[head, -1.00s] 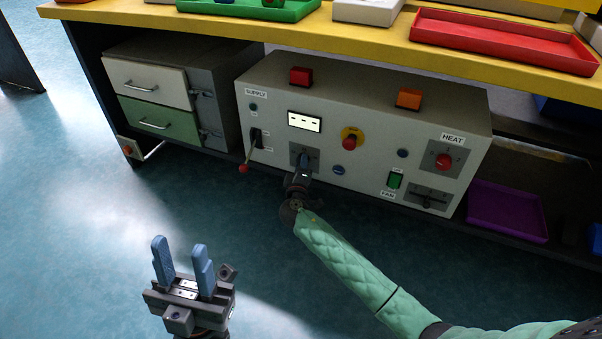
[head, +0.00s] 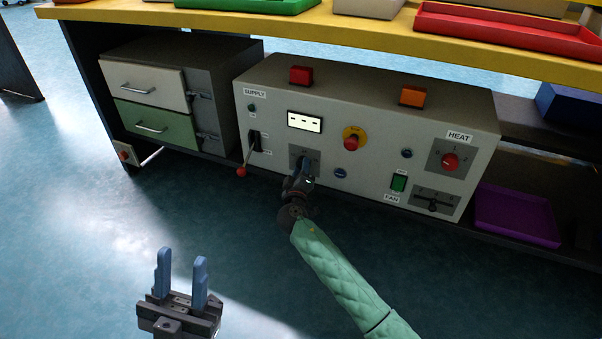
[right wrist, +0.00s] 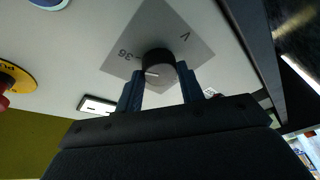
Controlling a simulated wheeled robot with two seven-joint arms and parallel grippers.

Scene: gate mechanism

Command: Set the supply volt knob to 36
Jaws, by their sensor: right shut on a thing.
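The supply volt knob (right wrist: 157,66) is dark and round on a grey square plate (right wrist: 185,52) marked "36" and "V". Its white pointer line points left in the right wrist view, a little below the "36" mark. My right gripper (right wrist: 159,88) has its blue fingers on both sides of the knob, shut on it. In the head view my right gripper (head: 303,172) is at the plate on the grey panel (head: 225,100) and covers most of the knob. My left gripper (head: 182,262) is open and empty above the floor.
A lever with a red ball (head: 242,172) stands just left of my right gripper. A lit display (head: 305,122) showing dashes is above it. A red button on yellow (head: 351,142) is to the right. The floor in front is clear.

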